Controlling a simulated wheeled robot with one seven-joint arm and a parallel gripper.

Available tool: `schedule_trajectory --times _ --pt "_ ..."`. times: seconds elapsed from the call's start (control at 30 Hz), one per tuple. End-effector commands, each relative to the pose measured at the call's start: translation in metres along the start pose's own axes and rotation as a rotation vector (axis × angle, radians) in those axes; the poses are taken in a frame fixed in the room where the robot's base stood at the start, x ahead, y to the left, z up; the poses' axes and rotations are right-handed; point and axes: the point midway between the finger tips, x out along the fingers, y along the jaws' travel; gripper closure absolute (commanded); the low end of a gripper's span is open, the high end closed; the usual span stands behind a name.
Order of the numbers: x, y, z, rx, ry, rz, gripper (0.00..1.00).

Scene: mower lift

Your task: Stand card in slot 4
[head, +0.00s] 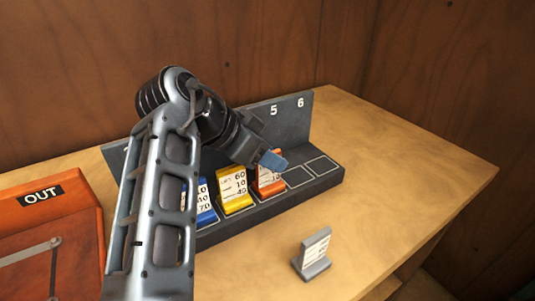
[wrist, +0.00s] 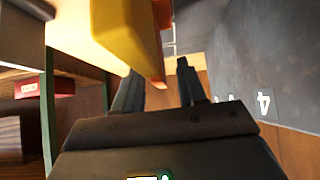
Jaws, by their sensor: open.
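The orange card (head: 268,181) stands in the rack (head: 262,209), just right of the yellow card (head: 235,190) and left of two empty outlined places. Its slot number is hidden by my arm in the head view. My gripper (head: 271,160) is open at the orange card's top and covers part of it. In the wrist view the jaws (wrist: 158,72) are apart, with an orange edge (wrist: 161,62) showing near the gap and the yellow card (wrist: 112,35) close on the left. The number 4 (wrist: 263,103) shows on the rack's back panel at right. I cannot tell whether a finger touches the orange card.
A blue card (head: 204,203) stands left of the yellow one, partly behind my arm. A grey card holder (head: 313,256) with a white label stands on the table in front of the rack. An orange OUT box (head: 45,220) is at left. The table's right side is clear.

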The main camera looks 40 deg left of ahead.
Motion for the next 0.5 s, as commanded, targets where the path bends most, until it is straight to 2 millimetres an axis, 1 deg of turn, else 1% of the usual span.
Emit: schedule_trajectory --times 0.07,0.17,0.5 --pt "-0.005 0.0 -0.003 0.001 0.0 -0.001 0.59" --pt "-0.019 -0.001 -0.004 -0.001 0.001 -0.002 0.59" --pt "-0.088 -0.001 -0.005 -0.001 0.001 -0.002 0.59"
